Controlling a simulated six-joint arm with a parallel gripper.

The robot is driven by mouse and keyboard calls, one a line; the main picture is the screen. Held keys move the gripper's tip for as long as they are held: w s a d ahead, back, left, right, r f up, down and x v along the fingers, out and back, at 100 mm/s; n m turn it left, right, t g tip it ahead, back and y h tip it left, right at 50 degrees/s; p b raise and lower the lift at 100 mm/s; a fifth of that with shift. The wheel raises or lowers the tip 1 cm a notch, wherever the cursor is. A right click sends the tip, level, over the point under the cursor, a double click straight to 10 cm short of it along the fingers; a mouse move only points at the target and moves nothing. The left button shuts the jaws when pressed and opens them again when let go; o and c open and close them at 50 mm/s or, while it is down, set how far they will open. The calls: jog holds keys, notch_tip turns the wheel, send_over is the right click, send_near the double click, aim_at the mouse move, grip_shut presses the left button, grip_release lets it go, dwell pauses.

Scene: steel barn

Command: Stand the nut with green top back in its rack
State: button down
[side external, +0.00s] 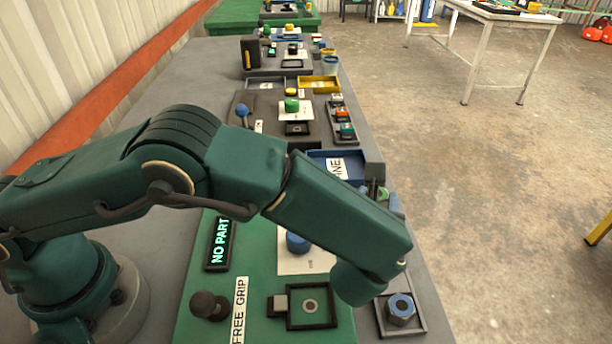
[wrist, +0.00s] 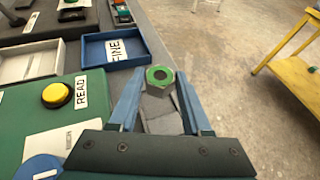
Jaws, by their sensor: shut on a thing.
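The nut with the green top (wrist: 160,77) is a hexagonal nut with a round hole. In the wrist view it sits between the two blue fingers of my gripper (wrist: 159,85), which is shut on it. In the side view the green top (side external: 383,193) shows small beyond my forearm, beside a blue finger; the rest of my gripper (side external: 385,194) is mostly hidden by my arm. A dark grey block (side external: 374,172) stands close by at the bench edge. Grey faces show below the nut in the wrist view; I cannot tell whether they belong to a rack.
A blue tray marked FINE (wrist: 112,48) and a pale tray (wrist: 30,63) lie left of my gripper. A yellow button (wrist: 56,95) stands on the green board. A nut with a blue top (side external: 400,309) lies in a dark tray (side external: 381,326). Open floor lies right of the bench.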

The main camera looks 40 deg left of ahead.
jog(key=shift+f, duration=1.95)
jog(key=shift+c, duration=1.7)
grip_release()
jog(key=shift+f, duration=0.1)
